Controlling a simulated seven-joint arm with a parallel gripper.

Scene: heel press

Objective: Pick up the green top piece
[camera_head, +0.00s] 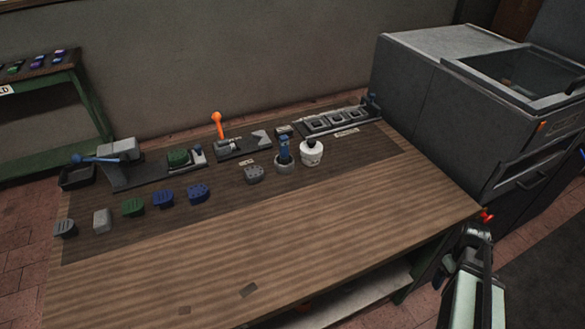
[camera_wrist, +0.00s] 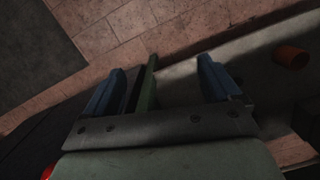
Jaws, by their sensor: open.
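A green piece (camera_head: 133,207) with a slotted face lies in the front row of parts on the wooden bench, between a light grey block and a blue piece. A second green piece (camera_head: 179,158) sits in a grey fixture behind the row. I cannot tell from its looks alone which one is the top piece. My gripper (camera_wrist: 158,88) is open, with its two blue fingers apart in the wrist view. A narrow green bar shows between them, apparently part of the bench frame. My arm is at the bench's right front edge, far from both green pieces.
Blue pieces (camera_head: 198,193), a grey block (camera_head: 102,220), an orange-handled lever press (camera_head: 217,125), a white pot (camera_head: 311,152) and a slotted tray (camera_head: 345,119) stand on the bench (camera_head: 260,245). A large grey machine (camera_head: 430,100) stands at right. The bench front is mostly clear.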

